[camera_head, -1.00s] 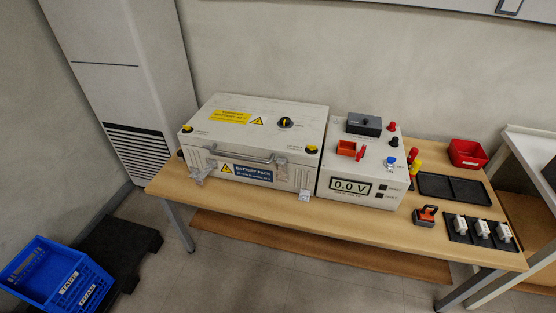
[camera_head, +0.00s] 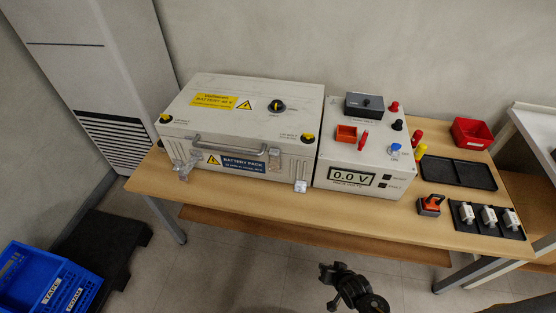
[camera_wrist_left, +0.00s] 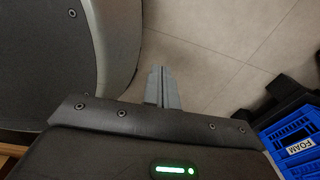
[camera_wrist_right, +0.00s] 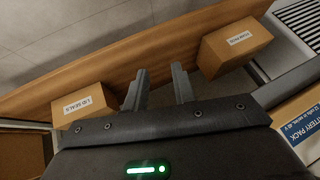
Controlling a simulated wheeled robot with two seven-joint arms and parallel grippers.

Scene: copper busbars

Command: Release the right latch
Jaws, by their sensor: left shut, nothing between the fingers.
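The white battery case (camera_head: 245,120) stands shut on the wooden table. Its right silver latch (camera_head: 301,186) is at the front right corner and its left latch (camera_head: 183,172) at the front left. I cannot tell from this far whether the right latch is fastened. In the right wrist view my right gripper (camera_wrist_right: 160,86) is open and empty. In the head view part of my dark right arm shows in front of the table, below and apart from the latch. My left gripper (camera_wrist_left: 162,88) is shut and empty over the floor.
A tester reading 0.0 V (camera_head: 350,178) stands right beside the case. Boxes (camera_wrist_right: 236,46) show under the table edge. Blue crates (camera_head: 50,283) stand at the lower left.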

